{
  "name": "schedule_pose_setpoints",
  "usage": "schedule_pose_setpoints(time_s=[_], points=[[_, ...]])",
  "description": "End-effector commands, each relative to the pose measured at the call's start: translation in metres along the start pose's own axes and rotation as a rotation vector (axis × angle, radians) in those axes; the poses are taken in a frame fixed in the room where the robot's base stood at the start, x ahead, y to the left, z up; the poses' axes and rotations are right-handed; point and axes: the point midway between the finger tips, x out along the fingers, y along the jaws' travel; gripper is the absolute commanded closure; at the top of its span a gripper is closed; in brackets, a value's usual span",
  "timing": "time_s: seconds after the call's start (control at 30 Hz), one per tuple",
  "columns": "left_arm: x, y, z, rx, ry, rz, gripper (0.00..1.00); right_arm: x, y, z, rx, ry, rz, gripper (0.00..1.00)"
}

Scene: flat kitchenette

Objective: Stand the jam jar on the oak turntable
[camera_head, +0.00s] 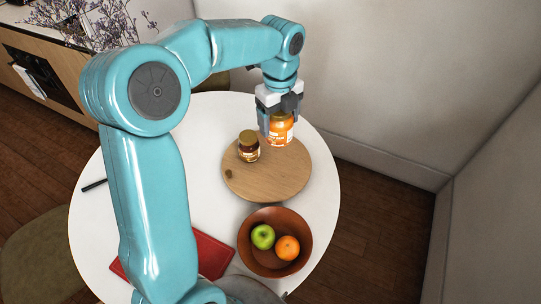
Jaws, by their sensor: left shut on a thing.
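The jam jar (280,131), with orange contents and a pale label, is between the fingers of my left gripper (279,118). The gripper is shut on its upper part. The jar is upright over the back right part of the round oak turntable (270,182). I cannot tell whether its base touches the wood. My right gripper is not in view.
A brown bowl (245,247) with a green apple (263,237) and an orange (287,248) stands in front of the turntable. A red flat item (213,257) and a dark stick (94,185) lie on the white round table (91,222). Walls rise behind and right.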

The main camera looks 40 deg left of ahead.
Motion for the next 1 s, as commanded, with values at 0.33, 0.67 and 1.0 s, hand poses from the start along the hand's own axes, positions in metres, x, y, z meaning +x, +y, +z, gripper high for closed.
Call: schedule_pose_setpoints(time_s=[0.33, 0.67, 1.0], points=[[0.043, 0.016, 0.010, -0.039, 0.006, 0.024, 0.77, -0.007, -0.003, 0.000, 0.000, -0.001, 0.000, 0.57], [0.131, 0.016, 0.010, -0.038, 0.006, 0.021, 0.76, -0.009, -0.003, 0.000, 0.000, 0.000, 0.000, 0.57], [0.173, 0.015, 0.011, -0.037, 0.005, 0.020, 0.76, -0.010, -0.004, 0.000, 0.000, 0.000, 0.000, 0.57]])
